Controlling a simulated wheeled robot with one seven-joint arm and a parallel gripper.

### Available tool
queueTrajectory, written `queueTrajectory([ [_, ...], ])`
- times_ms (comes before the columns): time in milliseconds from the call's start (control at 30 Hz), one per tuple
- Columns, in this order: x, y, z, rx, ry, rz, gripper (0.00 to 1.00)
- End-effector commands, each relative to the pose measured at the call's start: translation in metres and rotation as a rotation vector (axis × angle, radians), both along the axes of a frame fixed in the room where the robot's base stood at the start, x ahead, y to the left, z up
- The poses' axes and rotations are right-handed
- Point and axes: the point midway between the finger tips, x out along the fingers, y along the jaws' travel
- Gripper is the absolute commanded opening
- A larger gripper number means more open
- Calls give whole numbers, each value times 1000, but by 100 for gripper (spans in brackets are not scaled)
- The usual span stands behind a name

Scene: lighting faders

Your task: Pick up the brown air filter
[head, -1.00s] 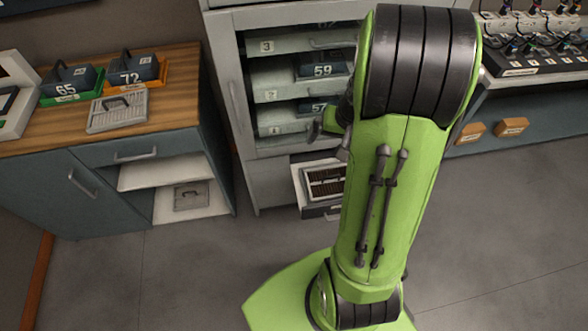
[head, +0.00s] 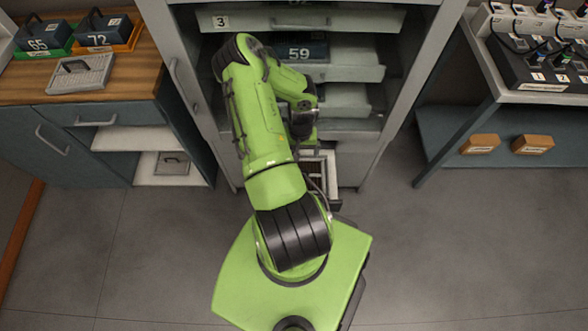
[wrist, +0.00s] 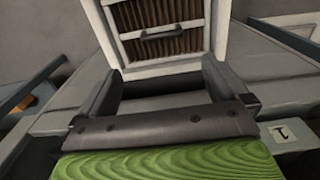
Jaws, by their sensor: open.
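The brown air filter (wrist: 165,43) shows at the top of the wrist view, with dark brown pleats, pale dividing strips and a dark handle. It lies in an open low drawer (head: 331,165) of the grey cabinet. In the head view, my arm hides most of the filter, and only a bit of its pleats (head: 313,178) shows. My gripper (wrist: 160,70) is open and empty, its two fingers spread before the filter's near edge in the wrist view. In the head view, it is mostly hidden by the arm above the drawer.
A wooden counter (head: 20,85) at left carries a grey filter (head: 80,75) and boxes 65 and 72. A desk (head: 540,95) stands at right. Floor on both sides is clear.

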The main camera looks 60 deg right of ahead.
Motion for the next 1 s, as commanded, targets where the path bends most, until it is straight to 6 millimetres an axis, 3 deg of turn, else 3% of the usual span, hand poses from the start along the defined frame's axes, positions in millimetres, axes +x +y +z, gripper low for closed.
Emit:
queueTrajectory([
  [33, -1, 2, -18, 4, 4, 3, 100],
  [200, -1, 2, -62, 4, 3, 4, 100],
  [467, 0, 3, -98, 4, 2, 3, 100],
  [633, 0, 6, -131, 1, 2, 6, 100],
  [733, 1, 5, -141, 1, 0, 3, 100],
  [933, 1, 5, -141, 0, -1, 1, 100],
  [1000, 1, 5, -141, 0, -1, 1, 92],
])
